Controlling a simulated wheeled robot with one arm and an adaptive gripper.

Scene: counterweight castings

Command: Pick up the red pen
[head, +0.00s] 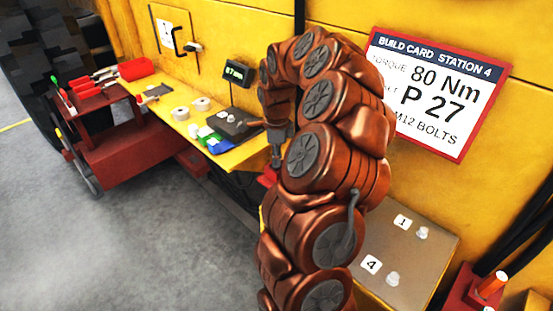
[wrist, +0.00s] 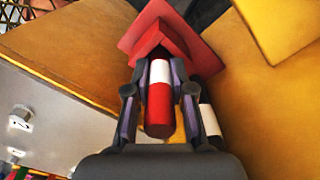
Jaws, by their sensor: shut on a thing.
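The red pen (wrist: 159,110) shows in the wrist view as a red cylinder with a white band, between the two fingers of my gripper (wrist: 160,80). The fingers are shut on it, one on each side. Its far end meets a red block on a red base (wrist: 205,62); I cannot tell whether it is still seated there. In the head view my gripper (head: 277,158) points down past the yellow shelf's right end, just above a red piece (head: 267,177). The pen itself cannot be made out there.
A yellow shelf (head: 232,157) left of my gripper holds rolls, a dark tablet and small coloured items. A grey plate (head: 410,245) with numbered bolts is at the right. A red cart (head: 125,145) stands at the left.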

